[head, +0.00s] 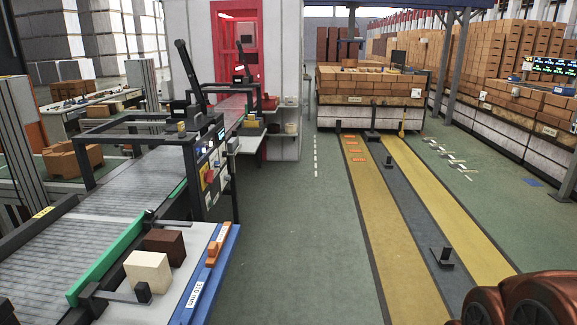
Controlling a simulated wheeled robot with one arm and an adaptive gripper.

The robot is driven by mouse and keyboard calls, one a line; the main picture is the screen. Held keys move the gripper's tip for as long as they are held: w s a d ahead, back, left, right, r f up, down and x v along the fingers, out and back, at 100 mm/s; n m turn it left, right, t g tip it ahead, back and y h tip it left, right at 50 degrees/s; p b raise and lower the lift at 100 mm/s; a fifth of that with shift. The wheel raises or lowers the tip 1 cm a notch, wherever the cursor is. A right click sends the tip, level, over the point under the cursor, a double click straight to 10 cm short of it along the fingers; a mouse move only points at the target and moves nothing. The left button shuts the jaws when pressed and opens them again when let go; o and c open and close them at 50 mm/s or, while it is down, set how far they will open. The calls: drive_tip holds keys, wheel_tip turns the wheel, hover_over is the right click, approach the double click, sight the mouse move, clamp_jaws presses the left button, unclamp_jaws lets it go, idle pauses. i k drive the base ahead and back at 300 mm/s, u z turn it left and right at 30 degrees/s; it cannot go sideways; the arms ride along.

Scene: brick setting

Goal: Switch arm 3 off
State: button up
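I cannot tell which part is arm 3; no label naming it is readable. A dark control panel (212,165) with a red round part and several small coloured buttons or labels stands on the right side of the roller conveyor (115,215). A tall black arm-like post (189,72) leans up behind it, and a second black arm (240,68) stands farther back. A short dark lever-like bar (116,295) ends in a small upright peg by the near worktop. Switch positions are too small to tell. My gripper is not in view.
The near worktop (206,262) holds a cream block (148,270) and a brown block (164,242). Green floor (290,240) lies open right of it. Small black brackets stand on the striped lane, one close by (441,258). Brick stacks (368,85) stand behind.

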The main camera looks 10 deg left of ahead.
sight(208, 175)
drive_tip(key=z, duration=0.15)
drive_tip(key=i, duration=2.7)
drive_tip(key=u, duration=3)
drive_tip(key=i, duration=0.2)
drive_tip(key=u, duration=0.25)
